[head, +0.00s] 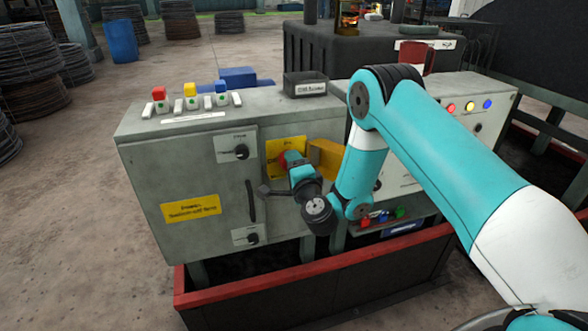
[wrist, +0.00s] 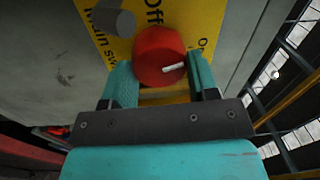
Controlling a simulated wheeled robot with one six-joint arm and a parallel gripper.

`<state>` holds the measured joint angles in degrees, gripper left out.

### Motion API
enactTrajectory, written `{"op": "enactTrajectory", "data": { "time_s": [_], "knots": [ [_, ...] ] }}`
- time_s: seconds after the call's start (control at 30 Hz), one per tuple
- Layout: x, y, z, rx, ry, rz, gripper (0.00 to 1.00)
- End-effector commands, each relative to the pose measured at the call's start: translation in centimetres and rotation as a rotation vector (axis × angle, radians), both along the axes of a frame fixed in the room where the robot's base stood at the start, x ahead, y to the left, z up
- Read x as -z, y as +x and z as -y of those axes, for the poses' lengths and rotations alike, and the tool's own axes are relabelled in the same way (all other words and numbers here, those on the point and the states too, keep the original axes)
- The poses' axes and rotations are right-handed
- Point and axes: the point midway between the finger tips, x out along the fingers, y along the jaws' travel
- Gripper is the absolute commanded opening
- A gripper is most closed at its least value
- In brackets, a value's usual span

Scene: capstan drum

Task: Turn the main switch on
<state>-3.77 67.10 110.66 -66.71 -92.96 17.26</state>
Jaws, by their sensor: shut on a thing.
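The main switch is a red round knob (wrist: 158,54) with a white pointer mark, on a yellow plate (wrist: 188,22) with the words "Off" and "Main sw" partly readable. In the head view my gripper (head: 289,162) hides most of the knob. The white mark points to the right in the wrist view, slightly upward.
The grey cabinet (head: 190,165) carries a black knob (head: 241,152) and a handle (head: 251,200) left of the switch. A yellow box-like part (head: 326,155) stands out just right of it. A grey cylinder (wrist: 113,20) is near the plate. A red-edged trough (head: 300,266) runs below.

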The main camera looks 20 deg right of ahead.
Motion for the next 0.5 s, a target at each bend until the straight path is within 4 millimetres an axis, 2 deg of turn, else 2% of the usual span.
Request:
{"op": "enactTrajectory", "data": {
  "time_s": [0.23,0.5],
  "knots": [
    [0.30,-0.08,-0.04,0.000,0.172,-0.003,0.31],
    [0.29,-0.08,-0.06,0.000,0.280,-0.003,0.31]
  ]
}}
